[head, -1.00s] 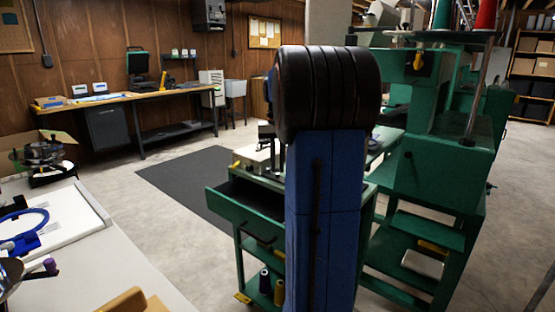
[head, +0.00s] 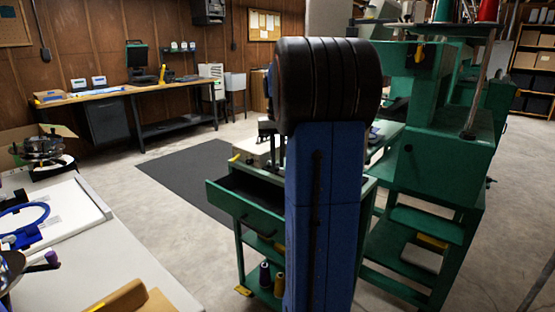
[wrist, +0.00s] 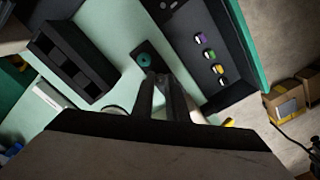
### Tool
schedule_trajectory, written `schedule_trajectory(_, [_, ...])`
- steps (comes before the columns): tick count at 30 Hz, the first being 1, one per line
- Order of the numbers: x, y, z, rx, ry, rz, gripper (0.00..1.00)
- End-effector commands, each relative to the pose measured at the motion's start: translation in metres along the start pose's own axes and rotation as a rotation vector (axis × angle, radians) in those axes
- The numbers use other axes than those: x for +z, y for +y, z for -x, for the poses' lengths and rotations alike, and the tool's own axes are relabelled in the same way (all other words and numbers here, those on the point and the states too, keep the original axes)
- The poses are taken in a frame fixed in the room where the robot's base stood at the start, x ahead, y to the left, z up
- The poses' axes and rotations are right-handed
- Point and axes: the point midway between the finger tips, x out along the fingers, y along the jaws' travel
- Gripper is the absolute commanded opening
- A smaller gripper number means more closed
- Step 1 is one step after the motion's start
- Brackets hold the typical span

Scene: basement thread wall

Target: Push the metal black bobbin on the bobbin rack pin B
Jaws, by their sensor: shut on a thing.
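In the wrist view my gripper (wrist: 162,80) is shut, its two dark fingers close together over a pale green surface. The metal black bobbin appears to be the small dark piece between the fingertips, but it is hard to tell from the fingers. Just beyond the tips is a small black plate with a round teal piece (wrist: 144,60) on it. To the right, several small coloured bobbins (wrist: 209,54) stand in a row on a dark surface. I cannot read any pin letter. In the head view my arm hides the gripper and bobbin.
A black box with compartments (wrist: 72,62) lies to the left in the wrist view. In the head view, a green cart with an open drawer (head: 245,205) stands behind my arm, beside a green machine (head: 440,150). A white-topped table (head: 120,260) is at the left.

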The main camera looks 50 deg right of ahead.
Motion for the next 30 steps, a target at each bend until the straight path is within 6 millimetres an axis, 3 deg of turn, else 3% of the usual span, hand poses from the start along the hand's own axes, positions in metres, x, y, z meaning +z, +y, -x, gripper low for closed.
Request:
schedule_trajectory(6, [0.0, 0.0, -0.002, 0.0, 0.0, 0.0, 0.0])
schedule_trajectory(7, [0.0, 0.0, -0.002, 0.0, -0.001, 0.0, 0.2])
schedule_trajectory(9, [0.0, 0.0, -0.002, 0.0, -0.001, 0.0, 0.35])
schedule_trajectory(20, [0.0, 0.0, 0.002, 0.0, 0.0, 0.0, 0.35])
schedule_trajectory(23, [0.0, 0.0, 0.011, 0.0, 0.0, 0.0, 0.35])
schedule_trajectory(30, [-0.001, 0.0, 0.054, 0.0, 0.003, 0.0, 0.35])
